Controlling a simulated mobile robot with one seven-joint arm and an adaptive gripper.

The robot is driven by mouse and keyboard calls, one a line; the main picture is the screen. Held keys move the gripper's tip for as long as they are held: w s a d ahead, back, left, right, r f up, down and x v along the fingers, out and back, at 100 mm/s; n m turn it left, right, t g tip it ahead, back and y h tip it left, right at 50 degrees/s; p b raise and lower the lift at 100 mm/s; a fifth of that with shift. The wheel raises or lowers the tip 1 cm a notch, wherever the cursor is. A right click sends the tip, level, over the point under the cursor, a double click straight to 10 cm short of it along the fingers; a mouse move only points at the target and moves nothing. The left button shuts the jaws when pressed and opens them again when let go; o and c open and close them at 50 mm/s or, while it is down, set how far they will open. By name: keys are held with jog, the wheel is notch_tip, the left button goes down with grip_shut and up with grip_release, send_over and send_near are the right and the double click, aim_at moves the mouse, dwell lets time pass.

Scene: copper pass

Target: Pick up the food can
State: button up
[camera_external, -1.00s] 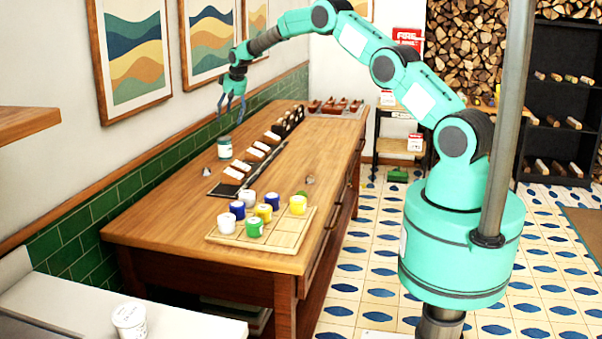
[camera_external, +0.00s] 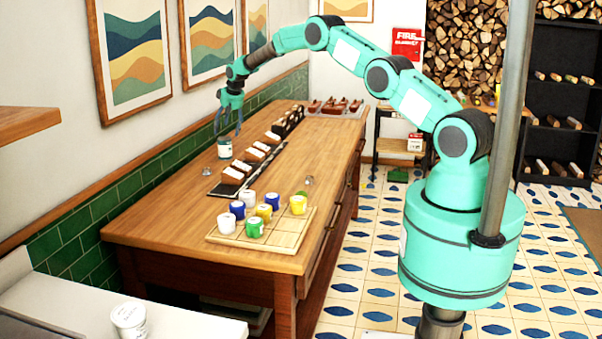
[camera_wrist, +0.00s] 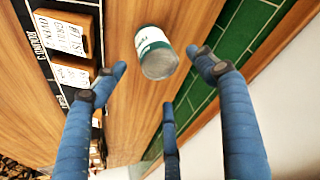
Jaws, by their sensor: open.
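The food can (camera_external: 225,147), with a dark green and white label and a grey metal end, stands on the wooden counter near the tiled wall. In the wrist view the can (camera_wrist: 155,52) shows just beyond and between my fingertips. My gripper (camera_external: 228,127) is above the can, pointing down, with its fingers near the can's top. In the wrist view my gripper (camera_wrist: 162,85) has its blue fingers spread apart and nothing between them. No finger visibly touches the can.
A black rack with labelled wooden blocks (camera_external: 246,166) lies beside the can. Several coloured jars (camera_external: 264,212) stand on a wooden board (camera_external: 288,236) at the counter's front. Green wall tiles (camera_external: 187,149) border the counter's left side. A small metal piece (camera_external: 206,171) lies near the can.

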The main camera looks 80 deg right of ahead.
aim_at(224, 138)
jog(key=shift+x, duration=0.9)
jog(key=shift+f, duration=0.1)
jog(key=shift+x, duration=2.5)
jog(key=shift+w, duration=0.1)
jog(key=c, duration=1.6)
jog(key=shift+o, duration=0.2)
jog(key=shift+r, duration=0.2)
jog(key=shift+r, duration=4.9)
jog(key=shift+d, duration=0.1)
